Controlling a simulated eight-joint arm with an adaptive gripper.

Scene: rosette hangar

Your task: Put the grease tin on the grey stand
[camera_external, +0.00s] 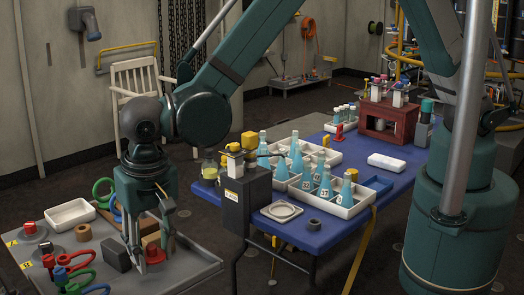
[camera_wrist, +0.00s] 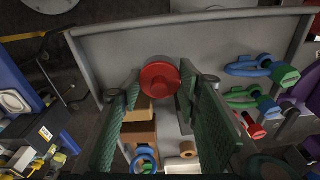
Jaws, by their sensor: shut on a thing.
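A round red tin (camera_wrist: 160,77), which I take to be the grease tin, sits between the fingertips of my gripper (camera_wrist: 158,90) in the wrist view. My gripper is shut on it. In the external view the red tin (camera_external: 153,256) shows low between the fingers of my gripper (camera_external: 152,262), over the grey table's front part. A round grey piece (camera_wrist: 152,61), possibly the grey stand, shows partly behind the tin in the wrist view. The tin hides much of it. I cannot tell whether the two touch.
The grey table (camera_external: 190,275) also holds a white tray (camera_external: 70,214), a dark grey block (camera_external: 115,254), coloured ring-handled pieces (camera_wrist: 255,68) and cardboard-brown blocks (camera_wrist: 140,132). A blue table (camera_external: 330,228) with bottles in trays stands to the right. Bare grey surface lies around the tin.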

